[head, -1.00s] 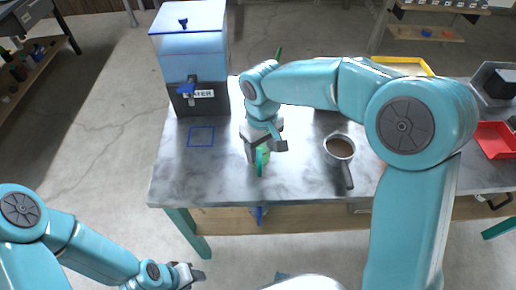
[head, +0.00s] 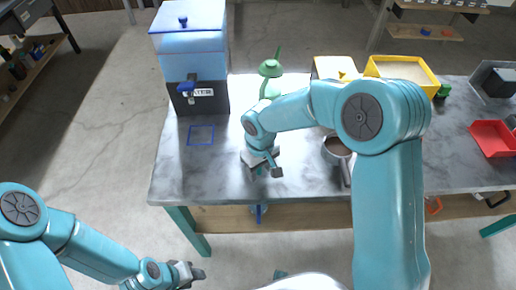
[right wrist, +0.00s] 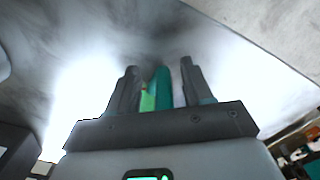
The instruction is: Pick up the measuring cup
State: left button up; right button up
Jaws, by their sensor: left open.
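I cannot make out a clear measuring cup. A round cup with brown contents and a dark handle (head: 337,148) is on the table, partly behind my right arm; I cannot tell whether it is the measuring cup. My right gripper (head: 262,170) is low over the table, left of that cup. In the right wrist view its two dark fingers stand apart, with a green and teal piece (right wrist: 160,92) between them; whether they grip it is unclear. My left gripper (head: 191,275) is open, low at the left, off the table.
A water dispenser (head: 192,60) stands at the table's back left, with a blue square outline (head: 201,135) before it. A green lamp-like thing (head: 271,68) is behind my right arm. A yellow-rimmed tray (head: 403,61) and red tray (head: 492,138) are at the right.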

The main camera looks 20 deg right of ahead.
jog(key=shift+s, duration=0.1)
grip_shut()
jog(key=shift+r, duration=0.15)
